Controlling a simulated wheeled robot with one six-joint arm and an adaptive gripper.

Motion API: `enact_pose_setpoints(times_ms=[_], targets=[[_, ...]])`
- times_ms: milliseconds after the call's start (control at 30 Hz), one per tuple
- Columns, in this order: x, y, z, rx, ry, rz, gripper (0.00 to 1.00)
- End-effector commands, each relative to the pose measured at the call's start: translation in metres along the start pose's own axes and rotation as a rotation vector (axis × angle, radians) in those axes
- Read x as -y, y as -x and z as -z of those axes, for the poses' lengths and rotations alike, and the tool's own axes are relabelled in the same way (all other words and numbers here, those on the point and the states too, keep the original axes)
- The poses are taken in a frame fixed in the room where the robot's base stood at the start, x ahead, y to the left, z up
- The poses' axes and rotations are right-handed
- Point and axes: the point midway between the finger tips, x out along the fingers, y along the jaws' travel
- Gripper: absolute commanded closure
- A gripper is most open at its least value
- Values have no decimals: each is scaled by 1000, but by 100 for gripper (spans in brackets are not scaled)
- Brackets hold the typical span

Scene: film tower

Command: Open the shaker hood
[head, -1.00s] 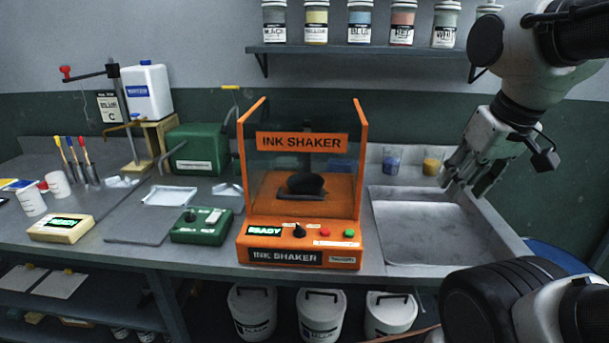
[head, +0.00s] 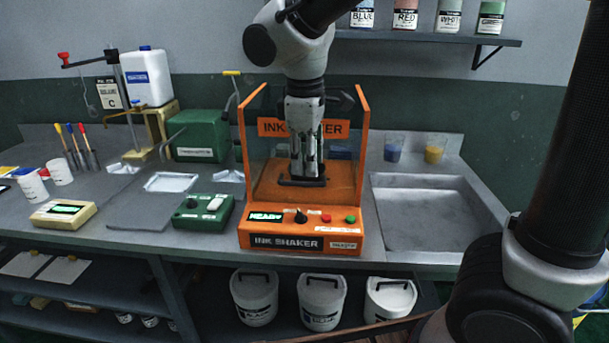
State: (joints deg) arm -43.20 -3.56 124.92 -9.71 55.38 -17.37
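The ink shaker (head: 255,228) is an orange machine in the middle of the bench, with a green-lit display and buttons on its front. Its hood is a clear cover between orange-edged sides, bearing an orange "INK SHAKER" sign (head: 334,128); it looks down. A dark bar handle (head: 290,182) shows low on the hood's front. My gripper (head: 307,176) points down in front of the hood, its fingertips at the handle and overlapping its middle. It hides part of the sign and the dark shape inside. I cannot tell whether the fingers touch or grip the handle.
A green control box (head: 202,214) stands left of the shaker. A shelf (head: 430,38) of ink jars hangs above.

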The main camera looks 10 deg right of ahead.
Motion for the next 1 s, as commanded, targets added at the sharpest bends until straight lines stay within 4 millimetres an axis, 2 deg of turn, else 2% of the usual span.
enact_pose_setpoints(times_ms=[33,67,167,267,500,633,800,1000], targets=[[-12,10,11,-19,60,-28,68],[-16,15,13,-27,91,-39,68],[-17,12,12,-22,150,-43,68],[-17,3,11,-20,163,-42,68],[-18,-38,11,-18,160,-41,68],[-19,-55,12,-21,158,-42,68],[-20,-64,12,-23,158,-43,68],[-20,-64,12,-23,158,-43,68]])
